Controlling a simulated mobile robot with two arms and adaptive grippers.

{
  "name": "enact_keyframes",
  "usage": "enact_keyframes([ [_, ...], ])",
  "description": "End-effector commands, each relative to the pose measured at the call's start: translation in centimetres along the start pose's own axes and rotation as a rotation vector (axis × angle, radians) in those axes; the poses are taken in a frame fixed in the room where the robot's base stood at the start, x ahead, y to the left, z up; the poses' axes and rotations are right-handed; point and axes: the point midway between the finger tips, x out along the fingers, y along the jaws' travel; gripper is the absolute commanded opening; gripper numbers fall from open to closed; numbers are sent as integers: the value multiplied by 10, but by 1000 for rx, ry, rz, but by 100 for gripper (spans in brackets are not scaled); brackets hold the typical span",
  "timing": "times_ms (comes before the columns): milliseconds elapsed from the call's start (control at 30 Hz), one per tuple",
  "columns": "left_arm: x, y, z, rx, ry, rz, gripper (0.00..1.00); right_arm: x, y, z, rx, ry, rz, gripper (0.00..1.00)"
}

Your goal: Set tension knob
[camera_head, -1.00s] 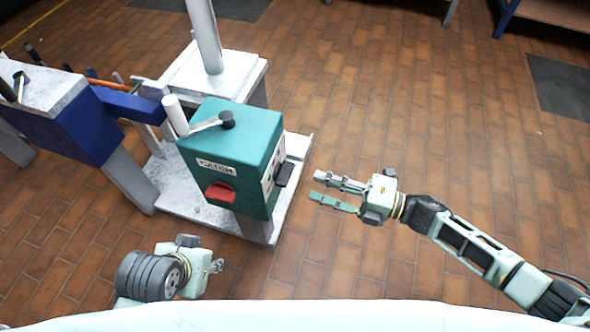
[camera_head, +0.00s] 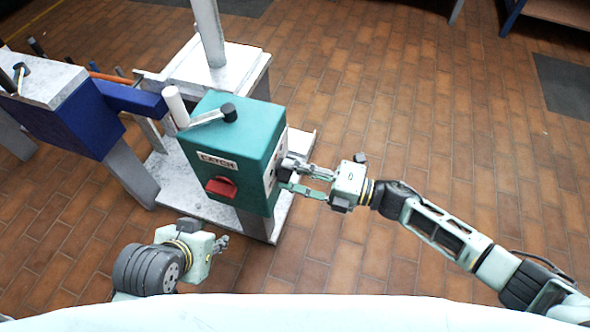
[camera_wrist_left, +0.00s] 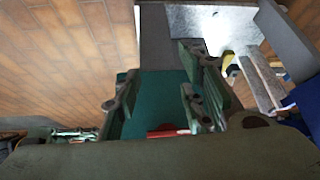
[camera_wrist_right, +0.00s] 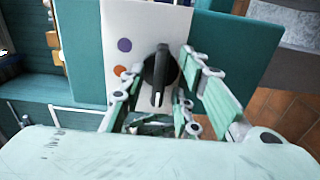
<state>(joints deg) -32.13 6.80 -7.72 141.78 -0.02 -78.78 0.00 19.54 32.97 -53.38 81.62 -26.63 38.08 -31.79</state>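The tension knob is a black round knob with a pale pointer line (camera_wrist_right: 158,75), on a white panel (camera_wrist_right: 120,45) with a purple and an orange dot. The panel is on the right side of the teal machine box (camera_head: 232,150). My right gripper (camera_head: 283,178) is at this side; in the right wrist view its open fingers (camera_wrist_right: 160,95) stand on either side of the knob. I cannot tell whether they touch it.
A label reading "CATCH" (camera_head: 217,161) is above the red knob. A lever with a black end (camera_head: 229,113) is on top of the box. A blue machine (camera_head: 75,115) stands at the left.

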Motion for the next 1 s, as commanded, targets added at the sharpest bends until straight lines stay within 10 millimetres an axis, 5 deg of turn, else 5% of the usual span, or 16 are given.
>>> enact_keyframes([
  [367, 0, 0, 0, 0, -1, 0, 38, 0, 0, 0, 0, 0, 0, 0],
  [767, -2, 0, 4, 0, -21, 0, 38, -1, 0, 0, 20, -1, 0, 0],
  [1000, -15, -5, 49, -8, -209, -9, 38, -1, 2, 0, 131, -2, -1, 0],
])
